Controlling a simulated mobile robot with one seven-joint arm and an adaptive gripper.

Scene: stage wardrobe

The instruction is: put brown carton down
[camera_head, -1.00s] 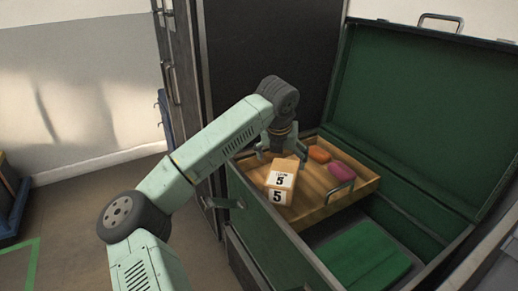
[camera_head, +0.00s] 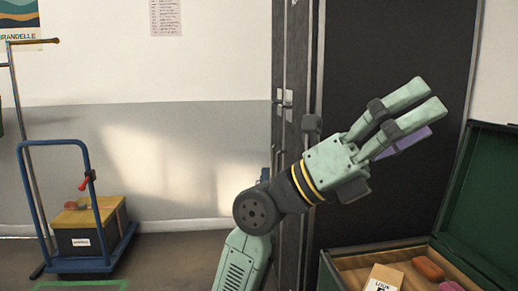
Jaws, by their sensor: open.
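The brown carton (camera_head: 384,279) stands in the wooden tray (camera_head: 350,263) of the green trunk (camera_head: 487,192), at the bottom of the view. Its lower part is cut off by the picture's edge. My gripper (camera_head: 424,104) is raised well above the tray and apart from the carton, in front of a dark panel. Its fingers point up and right, spread open. A purple piece (camera_head: 411,140) shows just behind the lower finger; I cannot tell what it is.
An orange item (camera_head: 428,268) and a pink item (camera_head: 451,286) lie in the tray right of the carton. A tall dark cabinet (camera_head: 395,55) stands behind. A blue trolley (camera_head: 88,262) carrying a yellow-topped box (camera_head: 86,238) stands at far left. The floor between is clear.

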